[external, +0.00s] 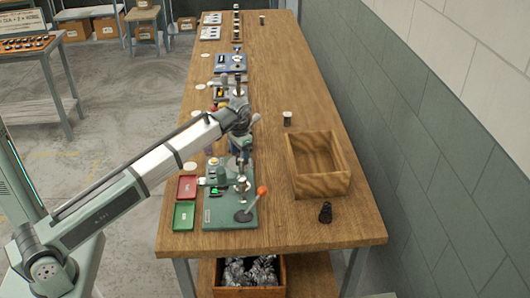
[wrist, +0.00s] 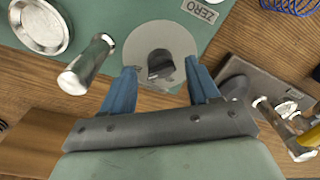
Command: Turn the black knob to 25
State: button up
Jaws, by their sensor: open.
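The black knob (wrist: 161,66) shows in the wrist view at the centre of a round grey dial plate (wrist: 183,43) on a green base. My gripper (wrist: 161,82) is open, with one blue finger on each side of the knob at the near edge of the dial. The fingers look apart from the knob; I cannot tell their height above it. No scale numbers are readable on the dial. In the external view my gripper (external: 240,145) is over the left half of the bench, and I cannot make out the knob there.
A metal cylinder (wrist: 87,65) and a round metal dish (wrist: 41,25) are left of the dial. An open wooden box (external: 342,184) stands on the bench.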

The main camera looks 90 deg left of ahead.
jog(key=shift+f, duration=0.8)
jog(key=shift+c, duration=0.2)
jog(key=c, duration=0.9)
jog(key=shift+c, duration=0.2)
jog(key=shift+n, duration=0.5)
jog(key=o, duration=1)
